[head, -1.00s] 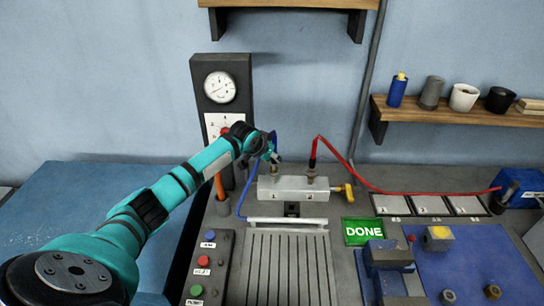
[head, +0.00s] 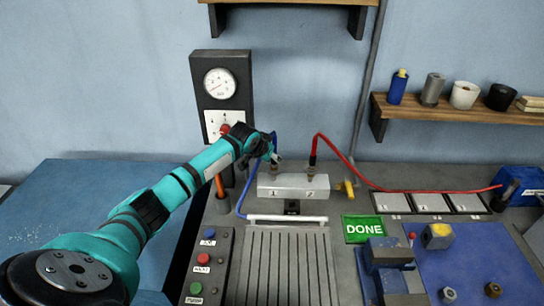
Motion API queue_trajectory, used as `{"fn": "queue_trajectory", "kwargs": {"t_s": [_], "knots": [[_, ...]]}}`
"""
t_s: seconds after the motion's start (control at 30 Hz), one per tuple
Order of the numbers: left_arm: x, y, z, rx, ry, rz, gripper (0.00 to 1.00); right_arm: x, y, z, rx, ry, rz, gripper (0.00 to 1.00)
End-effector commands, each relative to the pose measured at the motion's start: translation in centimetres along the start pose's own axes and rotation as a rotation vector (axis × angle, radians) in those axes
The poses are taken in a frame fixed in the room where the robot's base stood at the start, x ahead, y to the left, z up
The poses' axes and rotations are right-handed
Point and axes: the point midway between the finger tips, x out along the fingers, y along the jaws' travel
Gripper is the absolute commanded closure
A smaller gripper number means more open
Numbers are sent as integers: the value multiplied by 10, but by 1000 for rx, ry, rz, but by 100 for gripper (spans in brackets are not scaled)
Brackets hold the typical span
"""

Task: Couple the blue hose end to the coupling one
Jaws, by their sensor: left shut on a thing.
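A silver manifold block (head: 292,188) marked 1 and 2 sits at the back of the bench. Coupling one (head: 275,168) is the brass fitting on its left top, partly covered by the gripper. My left gripper (head: 270,154) is shut on the blue hose end (head: 274,138), directly above coupling one. The fingers hide the hose tip, so I cannot tell whether it is seated. The blue hose (head: 241,200) hangs down left of the block. My right gripper is not in view.
A red hose (head: 345,158) stands at coupling two (head: 310,172) and runs right along the bench. A yellow handle (head: 349,188) is right of the block. A gauge panel (head: 222,85) stands behind my arm. A green DONE sign (head: 362,228) lies in front.

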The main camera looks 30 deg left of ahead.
Motion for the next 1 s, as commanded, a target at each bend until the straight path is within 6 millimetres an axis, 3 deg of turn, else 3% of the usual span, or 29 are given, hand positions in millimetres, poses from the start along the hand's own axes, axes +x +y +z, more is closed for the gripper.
{"fn": "queue_trajectory", "kwargs": {"t_s": [0.27, 0.3, 0.47, 0.67, 0.8, 1.0], "knots": [[4, 0, 4, 0, -2, 0, 100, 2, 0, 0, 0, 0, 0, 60], [4, 0, 4, 0, -3, 0, 76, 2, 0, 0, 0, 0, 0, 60], [4, 0, 4, 0, -2, 0, 55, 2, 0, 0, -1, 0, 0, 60], [3, 0, 3, 0, -1, 0, 52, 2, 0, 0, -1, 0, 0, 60], [3, 0, 3, 0, -1, 0, 37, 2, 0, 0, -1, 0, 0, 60], [3, 0, 3, 0, 0, 0, 37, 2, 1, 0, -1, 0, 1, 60]]}}
